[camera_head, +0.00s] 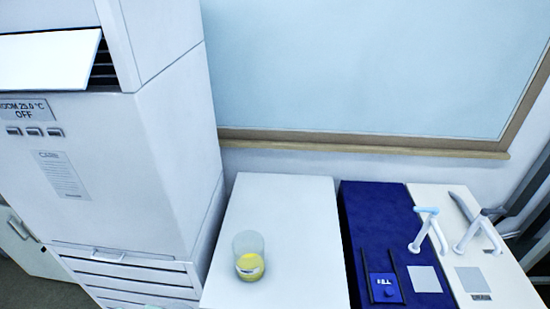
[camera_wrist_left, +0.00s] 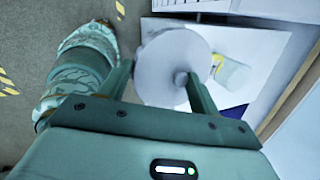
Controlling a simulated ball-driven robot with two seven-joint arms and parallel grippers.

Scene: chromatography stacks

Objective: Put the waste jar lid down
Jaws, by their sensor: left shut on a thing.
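The waste jar lid (camera_wrist_left: 158,58) is a pale grey disc with a small round knob, seen in the left wrist view. My left gripper (camera_wrist_left: 160,70) is shut on it; the knob shows close to the right-hand finger, and the exact contact is hard to see. The waste jar (camera_wrist_left: 231,73) lies beyond the lid to the right. In the head view the jar (camera_head: 249,258) stands open-topped on the white bench, clear with yellow at its bottom. The lid and both grippers are outside the head view.
The white bench (camera_head: 285,215) is bare around the jar. A tall white cabinet (camera_head: 150,150) stands at left. A blue mat (camera_head: 372,215) with a small blue rack (camera_head: 385,288) lies right of the bench, beside a cream surface (camera_head: 510,280) with white stands (camera_head: 428,235).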

